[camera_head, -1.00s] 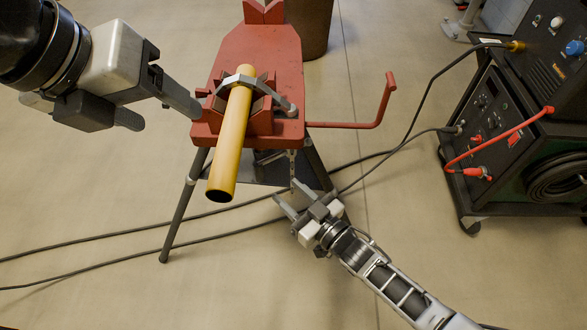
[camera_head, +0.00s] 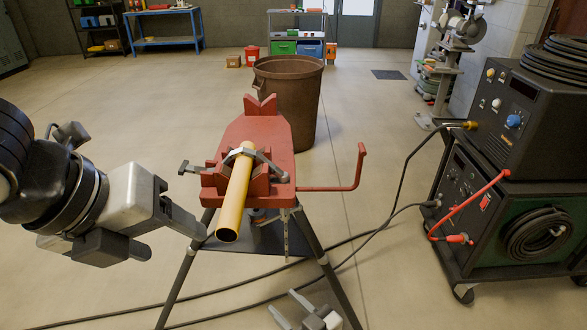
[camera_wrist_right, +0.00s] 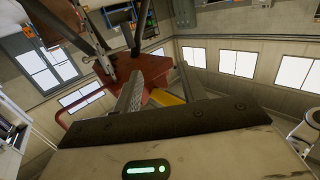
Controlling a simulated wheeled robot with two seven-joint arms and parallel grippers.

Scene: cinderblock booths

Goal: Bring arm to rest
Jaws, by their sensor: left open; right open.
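A yellow pipe (camera_head: 236,195) lies in a red pipe vise stand (camera_head: 265,135), under the grey clamp, with its open end toward me. My left gripper (camera_head: 178,243) is open and empty, left of the pipe's near end and apart from it in the picture. My right gripper (camera_head: 287,306) is open and empty, low at the bottom edge, in front of the stand's legs; its arm is out of view. The right wrist view shows its fingers (camera_wrist_right: 160,90) spread, with the red stand (camera_wrist_right: 154,72) and the yellow pipe (camera_wrist_right: 166,97) beyond them.
A red crank handle (camera_head: 350,178) sticks out right of the stand. A rusty bin (camera_head: 290,100) stands behind it. A welding machine cart (camera_head: 510,190) is at the right, its black cables crossing the floor. Open floor lies at the left, with a blue table (camera_head: 165,42) far back.

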